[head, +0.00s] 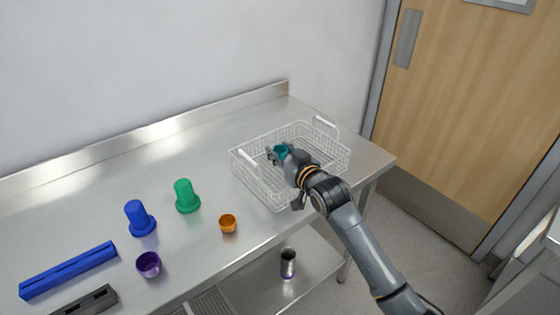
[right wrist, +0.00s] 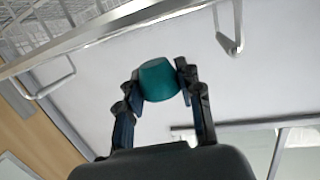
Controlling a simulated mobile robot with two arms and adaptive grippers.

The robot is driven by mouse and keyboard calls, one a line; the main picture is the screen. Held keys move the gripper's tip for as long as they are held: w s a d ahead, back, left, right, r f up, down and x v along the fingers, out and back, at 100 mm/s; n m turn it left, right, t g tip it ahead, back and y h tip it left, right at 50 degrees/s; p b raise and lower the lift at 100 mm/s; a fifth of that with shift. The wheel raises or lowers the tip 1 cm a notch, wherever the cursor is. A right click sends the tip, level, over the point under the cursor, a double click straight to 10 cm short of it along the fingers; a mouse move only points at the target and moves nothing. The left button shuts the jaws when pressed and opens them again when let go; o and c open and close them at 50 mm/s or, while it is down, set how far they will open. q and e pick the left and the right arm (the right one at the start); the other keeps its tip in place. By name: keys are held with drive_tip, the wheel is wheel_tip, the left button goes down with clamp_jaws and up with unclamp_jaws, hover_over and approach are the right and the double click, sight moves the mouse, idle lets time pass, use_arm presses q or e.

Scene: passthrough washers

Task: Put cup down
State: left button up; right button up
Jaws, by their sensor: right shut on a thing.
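A teal cup (head: 281,151) is in my right gripper (head: 278,156), over the white wire basket (head: 245,176) on the steel table. In the right wrist view the teal cup (right wrist: 158,80) sits between both fingers of my right gripper (right wrist: 160,82), which touch its sides. The gripper is shut on it. In the head view the wrist and fingers hide part of the cup and part of the basket. I cannot tell whether the cup touches the basket floor. My left gripper is not in view.
An orange cup (head: 228,224), a purple cup (head: 148,264), a green flanged piece (head: 187,196), a blue flanged piece (head: 140,218) and a long blue bar (head: 68,270) are on the table left of the basket. A metal cylinder (head: 288,263) stands on the lower shelf.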

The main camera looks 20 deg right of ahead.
drive_tip(key=shift+w+f, duration=0.2)
drive_tip(key=shift+f, duration=0.05)
wheel_tip(320, 180, down, 3)
drive_tip(key=shift+w+f+p, duration=0.1)
drive_tip(key=shift+w+p, duration=0.05)
drive_tip(key=shift+p, duration=0.2)
drive_tip(key=shift+f, duration=0.1)
